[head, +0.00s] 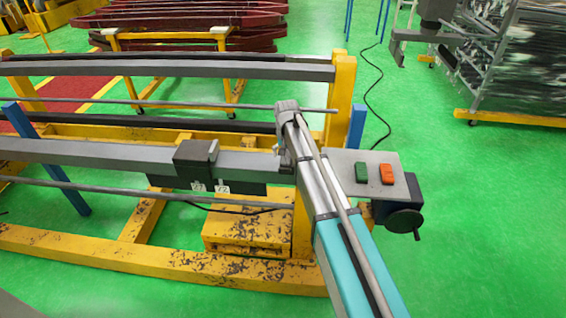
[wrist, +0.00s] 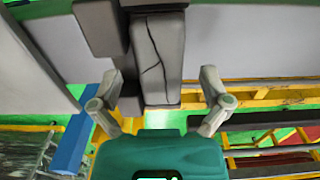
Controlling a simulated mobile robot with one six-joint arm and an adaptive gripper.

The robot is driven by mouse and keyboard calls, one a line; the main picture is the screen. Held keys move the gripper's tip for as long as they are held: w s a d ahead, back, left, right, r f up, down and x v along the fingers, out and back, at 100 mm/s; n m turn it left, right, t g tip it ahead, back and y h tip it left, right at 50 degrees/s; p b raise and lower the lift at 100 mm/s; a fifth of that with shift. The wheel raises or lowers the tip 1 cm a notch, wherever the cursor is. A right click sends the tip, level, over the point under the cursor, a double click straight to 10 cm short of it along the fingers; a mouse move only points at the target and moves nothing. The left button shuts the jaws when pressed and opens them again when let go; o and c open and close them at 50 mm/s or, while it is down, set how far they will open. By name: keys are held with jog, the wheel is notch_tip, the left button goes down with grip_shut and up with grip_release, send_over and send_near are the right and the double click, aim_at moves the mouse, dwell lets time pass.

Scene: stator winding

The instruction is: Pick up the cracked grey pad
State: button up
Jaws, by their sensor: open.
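The cracked grey pad (wrist: 157,55) shows in the wrist view as an upright grey block with dark, jagged crack lines down its face. It sits against darker grey blocks at its top and left. My gripper (wrist: 160,80) is open, with one grey finger on each side of the pad's lower part. Gaps show between the fingers and the pad, and nothing is held. In the head view my arm reaches over the grey beam near its right end. I cannot make out the pad or the fingertips there.
A long grey beam (head: 90,152) lies on a worn yellow frame (head: 150,264). A dark grey block (head: 195,157) stands on the beam. A control box with green and orange buttons (head: 387,174) is at right, with a handwheel (head: 405,221). Green floor (head: 470,230) is clear at right.

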jog(key=shift+f, duration=0.25)
dwell(0.4)
jog(key=c, duration=1.2)
jog(key=shift+r, duration=0.15)
jog(key=shift+c, duration=0.2)
jog(key=shift+r+p, duration=0.9)
jog(key=shift+p, duration=0.1)
jog(key=s+d+r+p, duration=0.2)
jog(key=s+r+p, duration=0.3)
jog(key=s, duration=0.1)
jog(key=s+d+r+p, duration=0.2)
jog(key=s+r+p, duration=0.4)
jog(key=s, duration=0.1)
jog(key=shift+s+d, duration=0.15)
jog(key=shift+d, duration=0.2)
